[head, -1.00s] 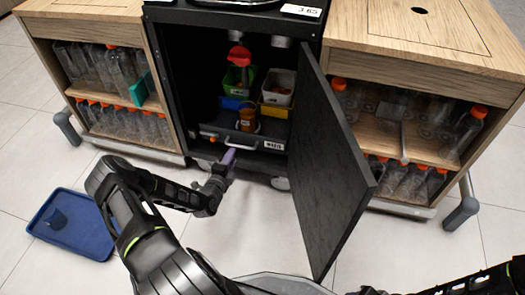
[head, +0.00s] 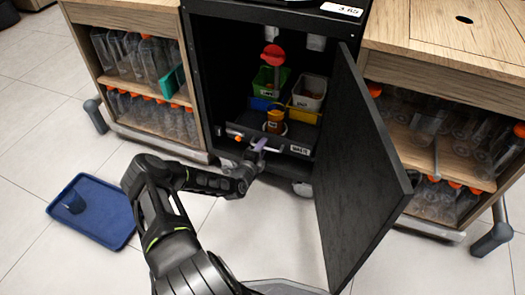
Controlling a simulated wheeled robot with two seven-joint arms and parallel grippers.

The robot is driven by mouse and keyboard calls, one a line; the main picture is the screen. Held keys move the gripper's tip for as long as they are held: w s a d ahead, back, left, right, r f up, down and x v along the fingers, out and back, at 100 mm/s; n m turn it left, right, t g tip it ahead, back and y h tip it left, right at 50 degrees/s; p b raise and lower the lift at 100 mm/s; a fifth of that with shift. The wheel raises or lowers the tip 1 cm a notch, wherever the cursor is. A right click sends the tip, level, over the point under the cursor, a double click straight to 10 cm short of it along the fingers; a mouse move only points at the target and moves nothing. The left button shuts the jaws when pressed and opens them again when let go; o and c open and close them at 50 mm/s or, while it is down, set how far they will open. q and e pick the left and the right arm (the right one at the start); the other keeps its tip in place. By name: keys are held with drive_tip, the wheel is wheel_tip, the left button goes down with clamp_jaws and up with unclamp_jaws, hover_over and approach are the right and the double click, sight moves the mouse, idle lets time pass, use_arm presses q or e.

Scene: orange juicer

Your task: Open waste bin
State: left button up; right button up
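The black cabinet (head: 210,60) stands open, with its black door (head: 360,165) swung out to the right. Low inside is a dark pull-out tray (head: 279,145) with a light bar handle along its front. Contact and finger gap are too small to make out. My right gripper is out of view.
Wooden shelf units with orange-capped bottles stand left (head: 137,85) and right (head: 460,120) of the cabinet. A blue tray (head: 100,218) lies on the floor at left. The open door bounds the space right of my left arm.

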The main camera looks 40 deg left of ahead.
use_arm(q)
drive_tip(key=shift+w+a, duration=0.1)
drive_tip(key=shift+w, duration=0.15)
clamp_jaws()
idle(1.4)
